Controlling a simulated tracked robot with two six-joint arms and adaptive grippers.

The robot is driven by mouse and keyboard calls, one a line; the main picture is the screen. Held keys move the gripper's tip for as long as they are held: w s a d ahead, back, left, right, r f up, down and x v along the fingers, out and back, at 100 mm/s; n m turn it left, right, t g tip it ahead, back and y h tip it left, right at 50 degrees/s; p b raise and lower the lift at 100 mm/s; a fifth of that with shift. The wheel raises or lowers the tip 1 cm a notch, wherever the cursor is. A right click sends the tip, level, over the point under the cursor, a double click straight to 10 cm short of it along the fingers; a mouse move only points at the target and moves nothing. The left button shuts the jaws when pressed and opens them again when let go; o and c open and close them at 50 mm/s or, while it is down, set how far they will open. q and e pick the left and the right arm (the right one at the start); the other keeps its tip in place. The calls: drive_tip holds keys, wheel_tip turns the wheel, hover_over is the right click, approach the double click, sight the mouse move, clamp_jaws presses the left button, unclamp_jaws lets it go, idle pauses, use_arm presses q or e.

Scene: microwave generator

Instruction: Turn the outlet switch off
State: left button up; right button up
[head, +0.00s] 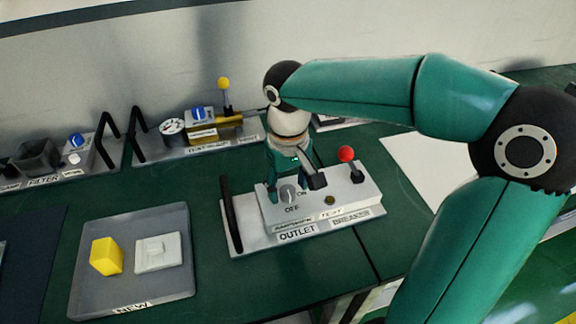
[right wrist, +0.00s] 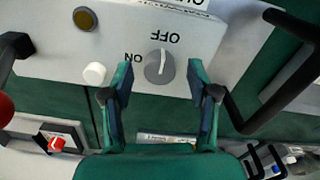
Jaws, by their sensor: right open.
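The outlet unit (head: 370,200) is a light grey box on a plate marked OUTLET, on the green bench. Its switch is a round grey knob (head: 288,193) with a raised grip, beside ON and OFF marks. The knob also shows in the right wrist view (right wrist: 159,67), where its grip runs nearly up and down, along the direction of OFF; its exact setting is hard to tell. My right gripper (head: 293,186) is open and empty, pointing down at the box. Its fingertips lie on either side of the knob with gaps. I cannot tell their height. My left gripper is out of view.
A red-knobbed breaker lever (head: 346,155), a brown TEST button (head: 329,200) and a black handle (head: 231,215) are close to the knob. A white button (right wrist: 94,74) is beside one finger. A grey tray (head: 180,285) holds a yellow block (head: 106,256) and a white part (head: 158,252).

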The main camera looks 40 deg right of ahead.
sight(288, 191)
wheel_tip(288, 191, up, 11)
drive_tip(key=shift+r, duration=0.15)
idle(0.7)
